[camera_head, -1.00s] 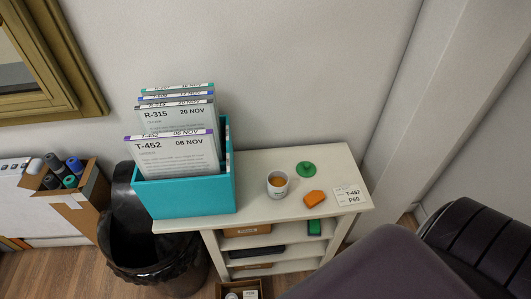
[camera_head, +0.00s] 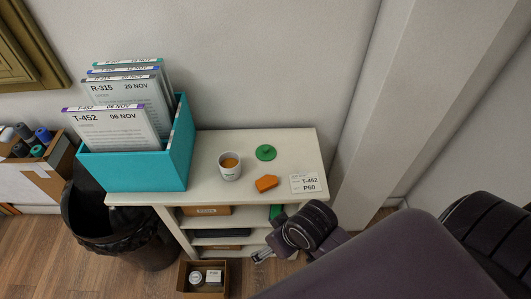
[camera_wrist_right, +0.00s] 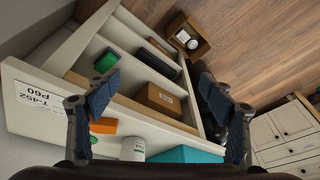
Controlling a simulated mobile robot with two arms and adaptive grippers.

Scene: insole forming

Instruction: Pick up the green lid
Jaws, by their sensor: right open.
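The green lid (camera_head: 265,152) is a round disc with a small knob. It lies flat on the white shelf top, right of the cup and behind the orange piece. A small green part of it (camera_wrist_right: 93,139) shows beside a finger in the wrist view. My right gripper (camera_head: 262,255) is in front of the shelf unit, below the top's front edge and apart from the lid. In the wrist view my right gripper (camera_wrist_right: 160,80) has its fingers spread wide with nothing between them. My left gripper is not in view.
A cup (camera_head: 229,168) with brownish content, an orange piece (camera_head: 266,184) and a "T-452 P60" card (camera_head: 305,183) share the white top (camera_head: 215,196). A teal file box (camera_head: 135,172) stands at its left. Below are shelves, a floor box (camera_head: 183,282) and a black bin (camera_head: 125,247).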

